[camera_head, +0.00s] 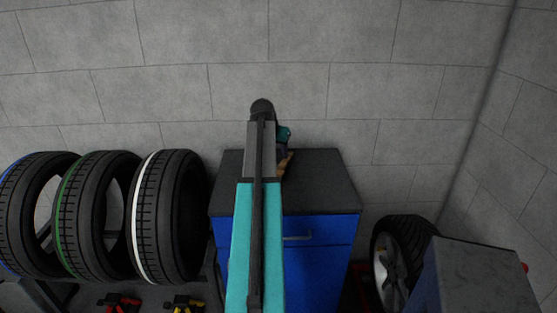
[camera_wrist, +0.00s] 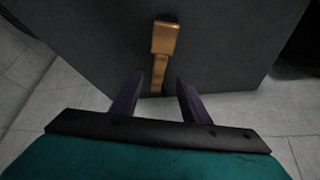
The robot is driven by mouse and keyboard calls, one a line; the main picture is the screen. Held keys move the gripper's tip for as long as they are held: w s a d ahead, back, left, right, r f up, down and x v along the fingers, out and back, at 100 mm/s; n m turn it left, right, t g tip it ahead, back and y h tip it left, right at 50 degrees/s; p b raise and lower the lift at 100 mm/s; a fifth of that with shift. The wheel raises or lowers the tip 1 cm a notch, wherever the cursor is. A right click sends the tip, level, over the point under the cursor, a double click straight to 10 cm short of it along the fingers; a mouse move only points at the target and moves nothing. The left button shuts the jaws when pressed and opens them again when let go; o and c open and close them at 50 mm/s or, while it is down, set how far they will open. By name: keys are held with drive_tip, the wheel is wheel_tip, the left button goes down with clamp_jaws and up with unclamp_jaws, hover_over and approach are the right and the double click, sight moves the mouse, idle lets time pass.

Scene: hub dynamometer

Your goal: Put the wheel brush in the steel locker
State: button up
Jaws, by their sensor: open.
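The wheel brush (camera_wrist: 164,40) has a light wooden body, with a wider block at its far end and a narrower part toward me. It lies on the dark top of the blue cabinet. My gripper (camera_wrist: 159,77) is open, and in the wrist view its two dark purple fingers appear on either side of the narrow part, with gaps. I cannot tell whether they are down at its height. In the head view a small part of the brush (camera_head: 287,161) shows beside my arm, which hides the rest. I cannot make out a steel locker in either view.
The blue cabinet (camera_head: 323,260) with a drawer handle stands against the grey block wall. Several tyres (camera_head: 172,215) stand on a rack to its left. A wheel (camera_head: 393,265) and a grey box-like unit (camera_head: 482,270) are on the right. The cabinet top's right side is clear.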

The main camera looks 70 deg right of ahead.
drive_tip(key=shift+v, duration=1.3)
